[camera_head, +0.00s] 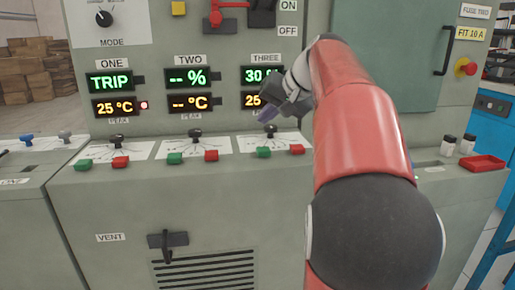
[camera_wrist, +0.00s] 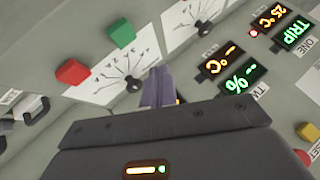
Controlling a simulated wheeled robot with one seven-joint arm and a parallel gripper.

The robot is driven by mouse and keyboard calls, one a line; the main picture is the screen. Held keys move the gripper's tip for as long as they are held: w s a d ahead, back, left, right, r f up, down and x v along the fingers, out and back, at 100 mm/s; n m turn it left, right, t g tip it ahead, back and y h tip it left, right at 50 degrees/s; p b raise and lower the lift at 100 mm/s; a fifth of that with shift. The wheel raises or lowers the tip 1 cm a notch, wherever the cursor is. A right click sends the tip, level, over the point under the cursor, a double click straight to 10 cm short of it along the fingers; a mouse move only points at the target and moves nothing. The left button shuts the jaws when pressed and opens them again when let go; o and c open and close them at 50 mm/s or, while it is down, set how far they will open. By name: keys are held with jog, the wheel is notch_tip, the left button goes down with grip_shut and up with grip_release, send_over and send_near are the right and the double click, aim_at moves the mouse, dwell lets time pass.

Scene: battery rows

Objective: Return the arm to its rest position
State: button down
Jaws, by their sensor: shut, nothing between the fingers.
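My gripper (camera_head: 265,121) is in front of the grey control cabinet, just below the THREE displays and near the right-hand black knob (camera_head: 270,130). My red and black arm reaches up from the lower right and covers part of the THREE displays. In the wrist view my gripper's fingers (camera_wrist: 158,88) are together with nothing between them. They point towards the sloped panel beside a black knob (camera_wrist: 134,84). I cannot tell their exact distance from the panel.
Green button (camera_head: 175,158) and red button (camera_head: 211,155) sit on the sloped ledge, with similar pairs either side. A vent handle (camera_head: 167,240) sticks out below. A red tray (camera_head: 483,163) and small bottles (camera_head: 448,145) stand at right. An upright handle (camera_head: 443,50) is on the green door.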

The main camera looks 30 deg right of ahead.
jog(key=s+a+f+n+g+h, duration=0.1)
jog(key=s+a+f, duration=0.4)
jog(key=s+f, duration=0.3)
jog(key=s+a+f+n+g+h, duration=0.1)
jog(key=s+a+f+n, duration=0.1)
jog(key=s+a+f, duration=0.3)
jog(key=s+a+f+n+g+h, duration=0.1)
jog(key=s+a+f+n, duration=0.1)
jog(key=s+a+f, duration=0.4)
jog(key=s+f, duration=0.5)
jog(key=s, duration=0.1)
jog(key=shift+s+f, duration=0.2)
jog(key=shift+s, duration=0.1)
